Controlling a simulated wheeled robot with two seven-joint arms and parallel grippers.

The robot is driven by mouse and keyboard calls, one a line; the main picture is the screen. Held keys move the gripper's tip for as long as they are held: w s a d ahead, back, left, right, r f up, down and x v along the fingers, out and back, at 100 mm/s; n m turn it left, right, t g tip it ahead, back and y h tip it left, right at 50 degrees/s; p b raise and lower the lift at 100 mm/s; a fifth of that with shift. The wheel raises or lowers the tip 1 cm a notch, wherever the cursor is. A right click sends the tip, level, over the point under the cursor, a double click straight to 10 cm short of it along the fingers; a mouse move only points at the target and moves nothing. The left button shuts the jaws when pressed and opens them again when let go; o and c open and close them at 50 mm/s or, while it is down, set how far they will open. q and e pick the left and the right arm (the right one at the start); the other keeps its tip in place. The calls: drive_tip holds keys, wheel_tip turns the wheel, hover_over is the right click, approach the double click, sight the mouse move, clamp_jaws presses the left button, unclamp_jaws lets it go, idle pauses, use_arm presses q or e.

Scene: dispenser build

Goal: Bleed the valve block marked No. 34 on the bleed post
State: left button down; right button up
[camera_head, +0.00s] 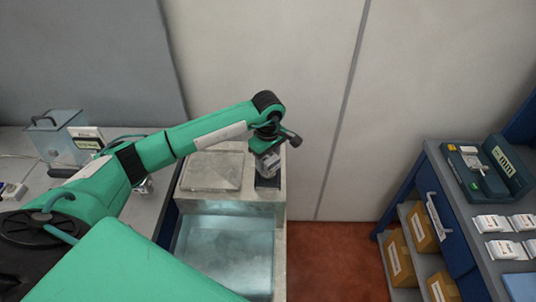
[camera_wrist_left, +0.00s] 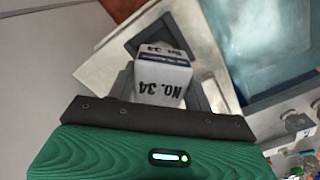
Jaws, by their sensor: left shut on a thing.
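A white block marked No. 34 (camera_wrist_left: 162,82) is between the fingers of my left gripper (camera_wrist_left: 163,98) in the left wrist view. Its top face carries the number, and a further small marking shows on its far part. In the head view, my left gripper (camera_head: 268,161) points down over the right end of the grey counter behind the basin. It is shut on the block, which is mostly hidden there. A dark upright piece (camera_head: 267,182) stands right under the gripper; I cannot tell whether the block touches it. My right gripper is not in view.
A water-filled basin (camera_head: 225,250) lies in front of the gripper, and a raised square lid (camera_head: 213,171) is left of it. A blue bench (camera_head: 440,180) at right holds a green fixture (camera_head: 485,170) and white packets (camera_head: 490,224). A clear box (camera_head: 55,135) stands at left.

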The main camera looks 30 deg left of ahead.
use_arm(q)
drive_tip(key=shift+f, duration=0.6)
idle(0.3)
drive_tip(key=shift+f+b, duration=0.1)
drive_tip(key=shift+b, duration=0.4)
idle(0.5)
drive_tip(key=shift+b, duration=0.4)
